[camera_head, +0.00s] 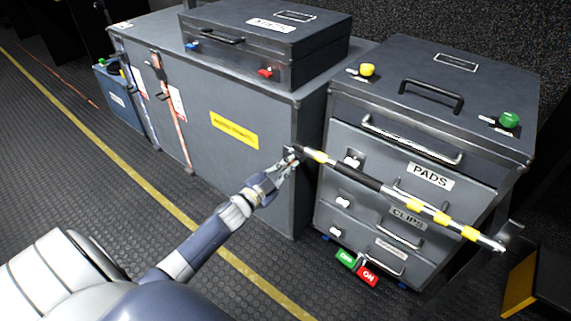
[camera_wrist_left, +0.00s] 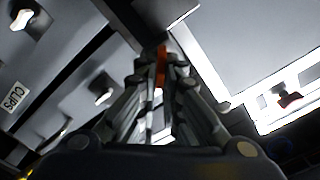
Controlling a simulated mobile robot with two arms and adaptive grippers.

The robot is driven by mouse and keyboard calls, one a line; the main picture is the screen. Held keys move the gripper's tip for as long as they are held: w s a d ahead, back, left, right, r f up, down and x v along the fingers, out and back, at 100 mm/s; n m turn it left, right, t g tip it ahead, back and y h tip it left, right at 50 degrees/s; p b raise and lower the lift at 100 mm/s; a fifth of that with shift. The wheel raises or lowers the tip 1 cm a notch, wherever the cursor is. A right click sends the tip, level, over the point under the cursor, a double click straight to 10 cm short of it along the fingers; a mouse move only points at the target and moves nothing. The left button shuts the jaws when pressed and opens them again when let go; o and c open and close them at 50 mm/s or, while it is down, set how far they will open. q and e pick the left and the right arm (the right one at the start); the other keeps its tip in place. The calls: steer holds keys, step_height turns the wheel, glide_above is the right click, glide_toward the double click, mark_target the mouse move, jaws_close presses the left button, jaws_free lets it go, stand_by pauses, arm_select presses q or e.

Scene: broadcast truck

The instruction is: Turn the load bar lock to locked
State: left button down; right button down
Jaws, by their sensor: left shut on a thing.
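The load bar (camera_head: 400,198), a dark pole with yellow and silver bands, runs slantwise across the front of the drawer cabinet. Its left end lies at the gap between the cabinet and the large grey case. My left gripper (camera_head: 291,157) is at that left end. In the left wrist view the fingers (camera_wrist_left: 162,80) are shut on a thin orange-red piece (camera_wrist_left: 162,62), which looks like the load bar lock. The fingers hide most of it, so its turn position cannot be told. My right gripper is in neither view.
The drawer cabinet (camera_head: 335,185) has drawers labelled PADS and CLIPS, with white latches. The large grey case (camera_head: 215,155) stands left of it with a smaller black case (camera_head: 270,40) on top. The ribbed floor in front is open.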

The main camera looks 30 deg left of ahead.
arm_select(q)
steer(key=shift+w+d+f+m+b, duration=0.15)
steer(key=shift+m+b, duration=0.3)
steer(key=shift+m, duration=2)
steer(key=shift+s+d+r+m+b, duration=0.1)
steer(key=shift+m+b, duration=0.3)
steer(key=shift+m, duration=2.05)
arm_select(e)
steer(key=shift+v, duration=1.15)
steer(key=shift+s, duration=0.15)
arm_select(q)
steer(key=c, duration=1.8)
jaws_free()
steer(key=shift+w, duration=0.1)
steer(key=shift+o, duration=0.2)
steer(key=shift+d+f, duration=0.1)
steer(key=shift+f, duration=0.1)
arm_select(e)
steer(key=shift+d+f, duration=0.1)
